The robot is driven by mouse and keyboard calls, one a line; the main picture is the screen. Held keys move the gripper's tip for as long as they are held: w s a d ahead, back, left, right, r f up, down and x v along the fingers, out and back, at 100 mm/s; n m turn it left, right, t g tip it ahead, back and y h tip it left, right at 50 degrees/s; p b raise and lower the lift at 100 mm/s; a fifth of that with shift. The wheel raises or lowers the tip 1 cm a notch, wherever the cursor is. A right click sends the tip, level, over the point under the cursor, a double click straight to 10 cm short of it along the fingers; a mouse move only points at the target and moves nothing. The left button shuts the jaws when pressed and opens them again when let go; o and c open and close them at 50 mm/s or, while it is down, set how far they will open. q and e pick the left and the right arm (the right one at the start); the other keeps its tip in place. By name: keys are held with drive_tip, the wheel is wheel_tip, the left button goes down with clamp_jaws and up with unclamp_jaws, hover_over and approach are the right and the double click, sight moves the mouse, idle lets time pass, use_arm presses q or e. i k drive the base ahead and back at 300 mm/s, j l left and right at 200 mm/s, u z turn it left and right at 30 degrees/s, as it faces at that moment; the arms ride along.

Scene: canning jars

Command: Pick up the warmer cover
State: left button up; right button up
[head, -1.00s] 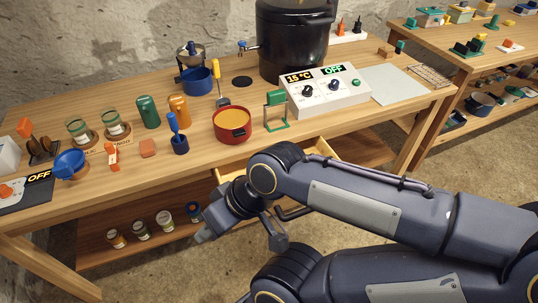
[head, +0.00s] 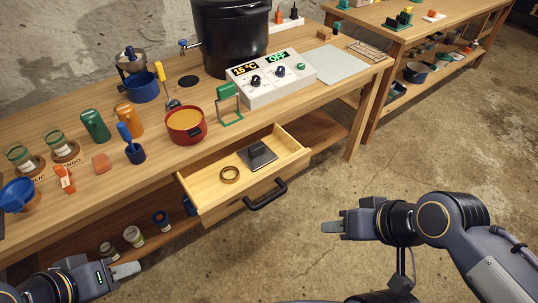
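A dark grey, square flat piece with a raised top (head: 257,155) lies in the open drawer; it may be the warmer cover, but I cannot be sure. A small brown-gold ring (head: 229,174) lies to its left in the same drawer. My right gripper (head: 331,227) is over the floor, right of the drawer and apart from its handle, with nothing seen in it. My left gripper (head: 126,270) is at the lower left, in front of the bench, with nothing seen in it. The finger gap of both grippers is too small to judge.
The wooden drawer (head: 203,211) sticks out of the bench, with a black handle (head: 266,195) in front. Above it stand a red pot (head: 186,128), a green stand (head: 228,104) and a control box (head: 270,87). Several jars stand on the lower shelf.

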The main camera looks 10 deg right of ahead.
sight(257, 155)
drive_tip(key=z, duration=0.35)
drive_tip(key=i+l+u, duration=0.1)
drive_tip(key=u, duration=1.4)
drive_tip(key=i+l, duration=0.1)
drive_tip(key=l, duration=0.55)
drive_tip(key=i+l+u, duration=0.1)
drive_tip(key=l, duration=1.2)
drive_tip(key=i+u, duration=0.05)
drive_tip(key=i, duration=0.05)
